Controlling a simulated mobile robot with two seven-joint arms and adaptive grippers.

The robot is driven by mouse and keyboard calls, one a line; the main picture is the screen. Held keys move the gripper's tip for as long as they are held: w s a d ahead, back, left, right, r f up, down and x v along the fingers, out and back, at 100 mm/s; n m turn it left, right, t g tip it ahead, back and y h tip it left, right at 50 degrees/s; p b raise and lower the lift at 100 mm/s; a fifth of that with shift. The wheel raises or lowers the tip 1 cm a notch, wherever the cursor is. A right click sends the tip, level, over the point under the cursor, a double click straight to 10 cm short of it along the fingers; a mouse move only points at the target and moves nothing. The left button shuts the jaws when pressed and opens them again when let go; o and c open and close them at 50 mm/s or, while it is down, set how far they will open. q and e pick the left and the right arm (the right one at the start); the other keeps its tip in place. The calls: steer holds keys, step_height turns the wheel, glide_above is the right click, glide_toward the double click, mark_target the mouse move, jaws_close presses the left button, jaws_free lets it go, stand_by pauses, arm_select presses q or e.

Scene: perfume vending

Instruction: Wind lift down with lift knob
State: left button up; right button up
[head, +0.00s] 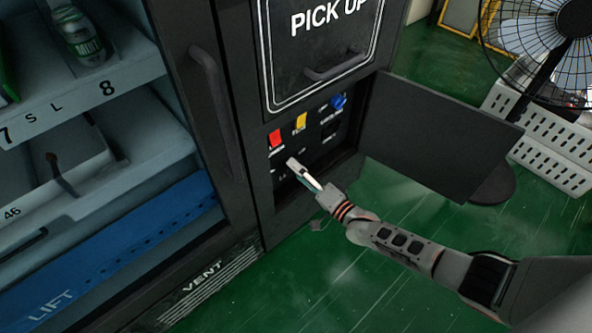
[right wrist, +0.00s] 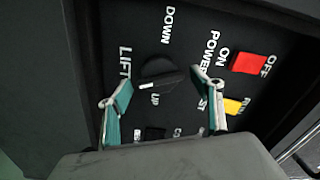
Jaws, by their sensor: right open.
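The black round lift knob (right wrist: 163,73) sits on the control panel in the right wrist view, between the labels LIFT, DOWN and UP. Its white mark is on the side near UP. My right gripper (right wrist: 162,93) is open, with one teal-padded finger on each side of the knob; I cannot tell whether they touch it. In the head view my right gripper (head: 306,176) is in front of the lower panel, and the knob cannot be made out there. The blue lift (head: 120,250) is low in the cabinet at the left. My left gripper is not in view.
A red switch (head: 275,138), a yellow switch (head: 300,121) and a blue knob (head: 338,102) are on the same panel. The open panel door (head: 435,135) stands to the right. A fan (head: 540,35) and a white crate (head: 550,150) stand behind it. Green floor is clear below.

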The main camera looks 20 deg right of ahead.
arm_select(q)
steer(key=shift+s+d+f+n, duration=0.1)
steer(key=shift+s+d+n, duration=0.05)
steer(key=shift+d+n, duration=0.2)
arm_select(e)
steer(key=shift+w+a, duration=0.2)
steer(key=shift+w, duration=0.25)
steer(key=c, duration=1.1)
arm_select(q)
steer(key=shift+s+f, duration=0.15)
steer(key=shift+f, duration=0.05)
arm_select(e)
steer(key=shift+c, duration=0.2)
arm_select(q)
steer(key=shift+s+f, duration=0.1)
arm_select(e)
steer(key=shift+n, duration=0.4)
